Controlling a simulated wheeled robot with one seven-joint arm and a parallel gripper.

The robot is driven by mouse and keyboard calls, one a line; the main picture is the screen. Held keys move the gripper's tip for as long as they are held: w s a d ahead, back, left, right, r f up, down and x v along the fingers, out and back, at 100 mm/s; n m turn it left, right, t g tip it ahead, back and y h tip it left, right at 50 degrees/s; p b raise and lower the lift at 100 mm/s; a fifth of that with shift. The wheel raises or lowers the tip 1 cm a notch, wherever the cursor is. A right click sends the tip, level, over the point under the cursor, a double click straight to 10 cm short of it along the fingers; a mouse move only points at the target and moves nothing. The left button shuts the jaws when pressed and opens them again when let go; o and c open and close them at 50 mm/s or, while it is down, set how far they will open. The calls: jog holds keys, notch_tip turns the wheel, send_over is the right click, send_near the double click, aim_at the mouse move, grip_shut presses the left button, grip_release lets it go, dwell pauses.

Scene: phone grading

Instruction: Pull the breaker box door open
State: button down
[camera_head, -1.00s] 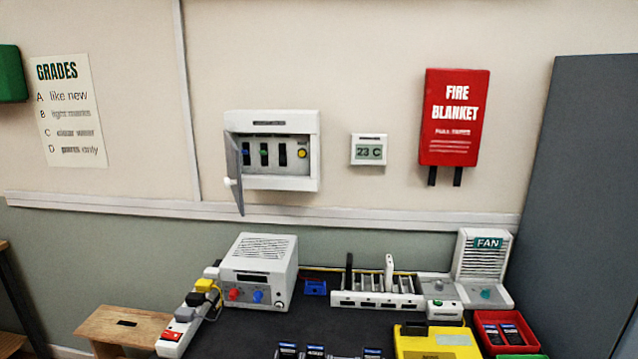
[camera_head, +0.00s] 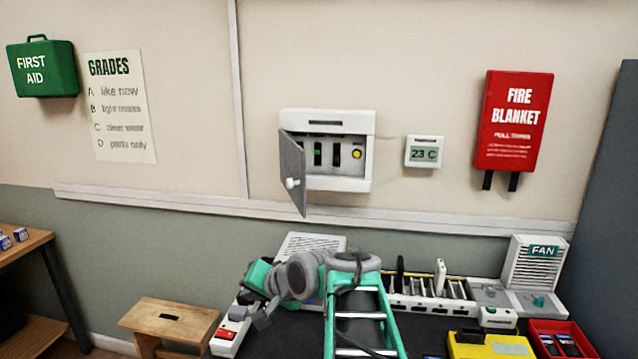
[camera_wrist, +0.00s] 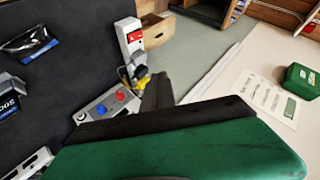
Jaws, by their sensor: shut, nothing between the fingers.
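The white breaker box (camera_head: 345,184) is on the wall left of the thermostat. Its grey door (camera_head: 296,165) stands partly open, hinged at the left and swung out towards me. A white knob (camera_head: 292,183) is on the door's face. Behind it show green and dark switches and a yellow button (camera_head: 356,154). My gripper's dark fingers (camera_wrist: 157,92) are shut and empty in the wrist view, near the bench's power supply. In the head view my arm is folded over the bench, below and apart from the box. The wrist view does not show the box.
The bench holds a power strip (camera_head: 229,336), a slotted rack (camera_head: 425,306), a fan (camera_head: 537,265), a yellow box (camera_head: 490,346) and a red tray (camera_head: 590,349). A wooden stool (camera_head: 172,322) stands left. The wall around the door is clear.

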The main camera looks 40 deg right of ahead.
jog(key=s+d+r+m+t+h, duration=0.2)
jog(key=s+d+r+m+t, duration=0.25)
jog(key=d+r, duration=0.55)
jog(key=s+d+r+m+t+h, duration=0.25)
jog(key=s+d+r+m, duration=0.3)
jog(key=d+r, duration=0.45)
jog(key=a+f+p+x, duration=0.1)
jog(key=a+p+x, duration=0.1)
jog(key=x, duration=0.9)
jog(key=shift+w+a+p, duration=0.2)
jog(key=shift+a+p, duration=0.35)
jog(key=shift+a, duration=0.05)
